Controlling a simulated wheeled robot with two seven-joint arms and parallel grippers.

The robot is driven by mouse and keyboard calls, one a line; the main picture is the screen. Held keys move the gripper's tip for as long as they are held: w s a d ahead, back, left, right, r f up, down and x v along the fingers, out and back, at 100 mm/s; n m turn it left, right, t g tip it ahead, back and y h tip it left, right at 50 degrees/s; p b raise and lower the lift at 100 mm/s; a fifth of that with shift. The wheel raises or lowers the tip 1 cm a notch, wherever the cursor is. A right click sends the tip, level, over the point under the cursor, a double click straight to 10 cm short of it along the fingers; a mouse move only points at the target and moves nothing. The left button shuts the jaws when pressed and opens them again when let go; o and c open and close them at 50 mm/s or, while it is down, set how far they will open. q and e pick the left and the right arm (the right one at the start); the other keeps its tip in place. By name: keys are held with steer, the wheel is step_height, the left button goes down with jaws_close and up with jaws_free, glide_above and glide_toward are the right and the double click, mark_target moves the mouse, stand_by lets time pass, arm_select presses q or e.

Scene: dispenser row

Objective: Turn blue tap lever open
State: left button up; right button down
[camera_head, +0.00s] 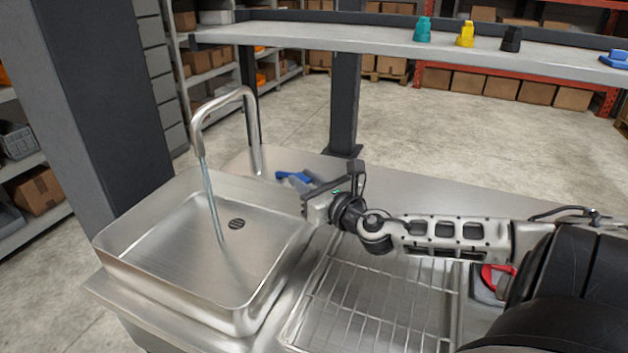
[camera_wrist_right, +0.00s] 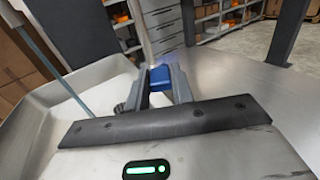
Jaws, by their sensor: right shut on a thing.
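The blue tap lever (camera_head: 292,177) is beside the base of the steel tap (camera_head: 248,120), behind the sink's right rear corner. My right gripper (camera_head: 306,187) reaches in from the right and is shut on the lever. In the right wrist view the blue lever (camera_wrist_right: 160,76) sits between the fingers (camera_wrist_right: 160,92). A stream of water (camera_head: 210,200) runs from the spout into the steel sink (camera_head: 130,262). The wrist hides part of the lever in the head view. My left gripper is not in view.
A wire rack (camera_head: 370,300) lies right of the sink, with a red-handled thing (camera_head: 492,280) beside it under my arm. A shelf (camera_head: 380,42) above carries teal (camera_head: 423,30), yellow (camera_head: 465,34) and black (camera_head: 511,39) nozzle-like pieces. A dark post (camera_head: 345,105) stands behind the counter.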

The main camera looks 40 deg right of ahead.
stand_by(0.4)
steer(key=c, duration=1.2)
jaws_free()
steer(key=s, duration=0.5)
steer(key=s+a, duration=0.1)
steer(key=s, duration=1)
steer(key=shift+a+p, duration=0.3)
